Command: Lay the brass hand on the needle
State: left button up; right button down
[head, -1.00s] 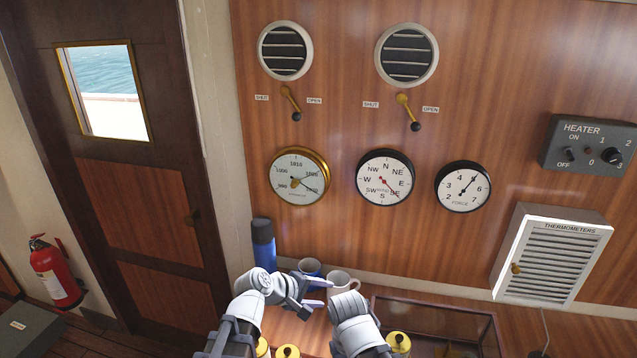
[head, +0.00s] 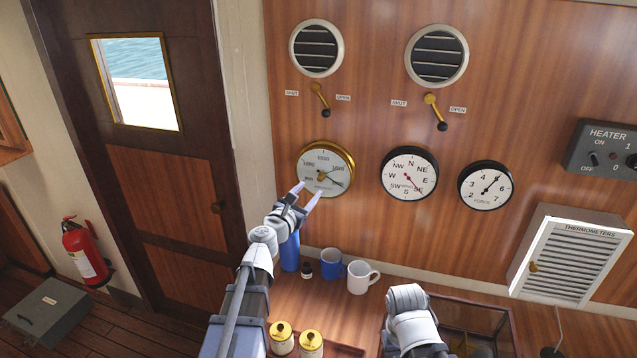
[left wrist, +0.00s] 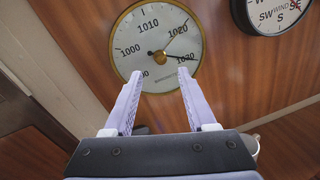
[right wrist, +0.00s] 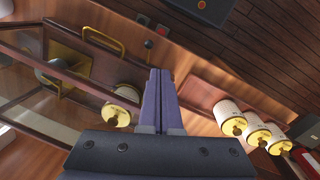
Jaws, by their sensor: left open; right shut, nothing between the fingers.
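The barometer (head: 326,160), a white dial with a brass rim, hangs on the wood wall below the left vent lever. In the left wrist view the dial (left wrist: 135,32) fills the upper middle. Its black needle (left wrist: 184,59) points right, near 1030. The thin brass hand (left wrist: 176,34) points up and right, near 1020, apart from the needle. A brass knob (left wrist: 151,53) is at the centre. My left gripper (head: 307,190) is open and empty in front of the dial's lower edge. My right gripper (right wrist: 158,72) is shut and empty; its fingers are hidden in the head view.
The wind dial (head: 409,173) and force dial (head: 486,186) hang to the right. A blue flask (head: 290,252), a blue mug (head: 332,264) and a white mug (head: 362,278) stand on the counter below. Yellow-lidded jars (head: 282,338) stand in front. The wall around the barometer is clear.

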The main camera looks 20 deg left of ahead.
aim_at(319, 180)
pick_arm(q)
jog(key=w, duration=0.4)
jog(key=w+d, duration=0.1)
jog(key=w, duration=0.1)
jog(key=shift+w, duration=0.15)
grip_shut()
dwell(0.4)
